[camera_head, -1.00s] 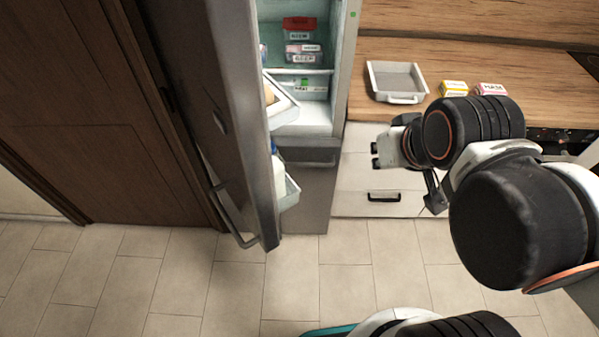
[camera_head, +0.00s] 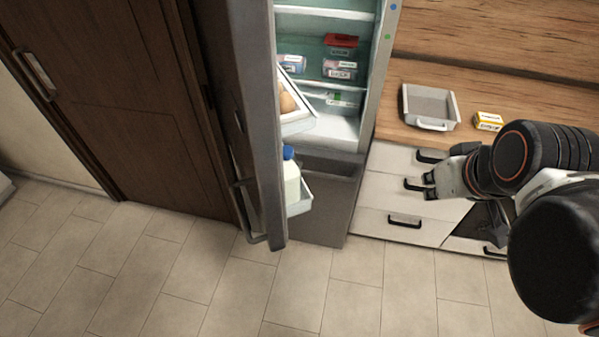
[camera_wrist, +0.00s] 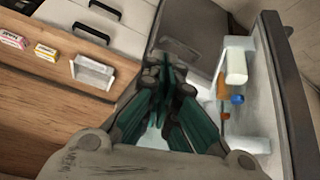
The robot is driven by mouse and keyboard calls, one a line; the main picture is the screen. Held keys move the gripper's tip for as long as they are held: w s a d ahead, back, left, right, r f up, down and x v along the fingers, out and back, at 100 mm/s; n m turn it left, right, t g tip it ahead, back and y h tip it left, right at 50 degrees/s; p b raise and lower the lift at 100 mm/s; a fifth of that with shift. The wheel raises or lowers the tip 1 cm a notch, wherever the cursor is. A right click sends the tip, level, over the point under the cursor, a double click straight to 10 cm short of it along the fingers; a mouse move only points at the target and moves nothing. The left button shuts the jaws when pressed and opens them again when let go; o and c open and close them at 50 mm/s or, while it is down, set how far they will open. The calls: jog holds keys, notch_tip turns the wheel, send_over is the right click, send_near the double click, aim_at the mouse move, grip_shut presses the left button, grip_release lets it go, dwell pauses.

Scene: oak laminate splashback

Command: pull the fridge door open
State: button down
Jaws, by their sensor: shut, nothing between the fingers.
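The fridge door (camera_head: 262,130) stands wide open, swung out to the left of the fridge's lit interior (camera_head: 330,100). Its bar handle (camera_head: 248,215) is on the outer face, low on the left side. The door's inner shelves hold a white bottle with a blue cap (camera_head: 291,178). In the wrist view the open door (camera_wrist: 285,90) is at the right, with the bottle (camera_wrist: 236,68) on its shelf. My gripper (camera_head: 428,186) is to the right of the fridge, in front of the drawers, apart from the door. Its dark fingers (camera_wrist: 165,75) are shut and empty.
A grey tray (camera_head: 430,105) and a yellow box (camera_head: 489,121) are on the wooden counter (camera_head: 380,120). White drawers (camera_head: 385,190) with black handles are below. A brown wooden door (camera_head: 110,100) is at the left. The tiled floor (camera_head: 200,280) in front is clear.

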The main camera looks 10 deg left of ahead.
jog(key=w+a+r+n+g+y+p, duration=0.1)
jog(key=w+a+n+g+y+p, duration=0.1)
jog(key=w+a+n+g+p, duration=0.55)
jog(key=w+a+n+g+y+p, duration=0.1)
jog(key=w+a+n+p, duration=0.25)
jog(key=a+n, duration=0.85)
jog(key=s+a+f+n, duration=0.2)
jog(key=s+a+f, duration=0.3)
jog(key=f, duration=0.4)
jog(key=shift+a+f+p, duration=0.4)
jog(key=shift+a+p, duration=0.05)
jog(key=shift+a, duration=0.1)
